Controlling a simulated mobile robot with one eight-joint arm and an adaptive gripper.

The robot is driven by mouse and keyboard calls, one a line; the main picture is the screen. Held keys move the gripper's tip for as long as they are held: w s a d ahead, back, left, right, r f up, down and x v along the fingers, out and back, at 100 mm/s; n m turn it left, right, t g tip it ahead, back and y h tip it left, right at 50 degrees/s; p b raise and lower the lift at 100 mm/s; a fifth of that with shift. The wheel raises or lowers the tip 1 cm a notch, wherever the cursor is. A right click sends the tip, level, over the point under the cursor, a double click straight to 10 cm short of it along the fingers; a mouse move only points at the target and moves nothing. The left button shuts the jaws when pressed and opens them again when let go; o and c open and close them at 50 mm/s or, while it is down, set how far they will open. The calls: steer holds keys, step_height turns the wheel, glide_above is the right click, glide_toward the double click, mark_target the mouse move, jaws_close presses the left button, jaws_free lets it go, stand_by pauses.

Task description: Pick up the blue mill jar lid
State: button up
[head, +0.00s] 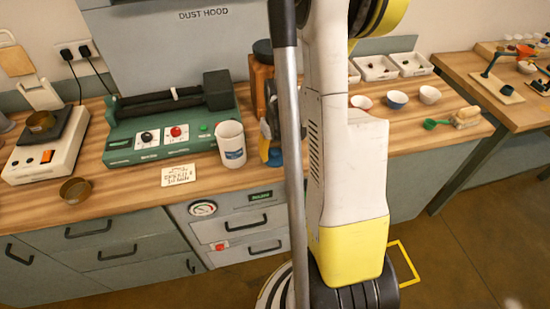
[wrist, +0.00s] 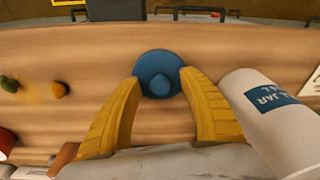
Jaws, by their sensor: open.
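The blue mill jar lid (wrist: 158,68) is a round disc with a small raised knob. It lies on the wooden worktop in the wrist view. My gripper (wrist: 159,82) is open, its two yellow fingers pointing at the lid, with the tips at the lid's left and right near edges. I cannot tell whether they touch it. In the head view a bit of the blue lid (head: 275,157) shows beside my gripper, right of the white mill jar (head: 231,146); my arm hides the area to its right. The white jar (wrist: 285,125) with a blue label is close to my right finger.
A small sign card (head: 178,174) and the green mill machine (head: 160,140) are left of the jar. Green and orange lumps (wrist: 60,90) lie on the worktop left of my gripper. Small bowls (head: 396,99) stand right of my arm. The worktop's front edge is near the lid.

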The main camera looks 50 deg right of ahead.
jaws_close()
steer(key=shift+r, duration=0.1)
